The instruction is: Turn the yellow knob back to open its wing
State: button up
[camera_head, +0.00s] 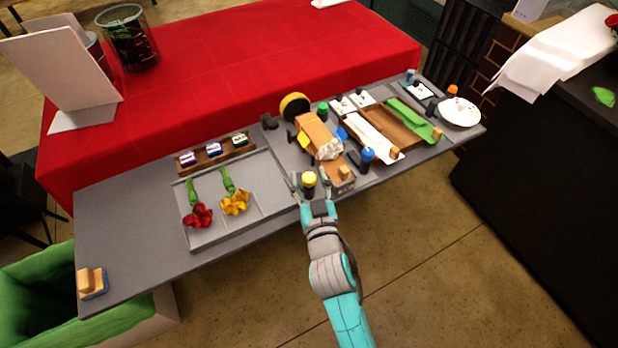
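The yellow knob (309,180) stands upright on a dark base at the front edge of the grey board. My gripper (311,184) reaches it from the front, with one finger on each side of the knob. The fingers look spread, with small gaps beside the knob; contact is hard to tell at this size. A yellow flap (303,140), which looks like the yellow wing, sits at the left side of the wooden holder (316,128). A blue flap (341,133) sits at its right. Whitish wrapping (328,149) lies at the holder's front end.
A blue knob (367,156) and green knob (322,108) stand nearby. A wooden block (344,173) is just right of my gripper. Left is a tray (213,238) with a red flower (198,215) and yellow flower (236,203). The board's left end is mostly bare.

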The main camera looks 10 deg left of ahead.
jog(key=v, duration=1.2)
dwell(0.4)
jog(key=w+a+m+h, duration=0.1)
jog(key=w+h, duration=0.1)
jog(key=w, duration=0.1)
jog(key=w+a+m+h, duration=0.1)
jog(key=w, duration=0.3)
jog(key=w+a+r+m+h, duration=0.1)
jog(key=w+m+h, duration=0.1)
jog(key=w, duration=0.2)
jog(key=shift+w+a+t+h, duration=0.2)
jog(key=shift+a+t+h, duration=0.1)
jog(key=shift+t, duration=0.1)
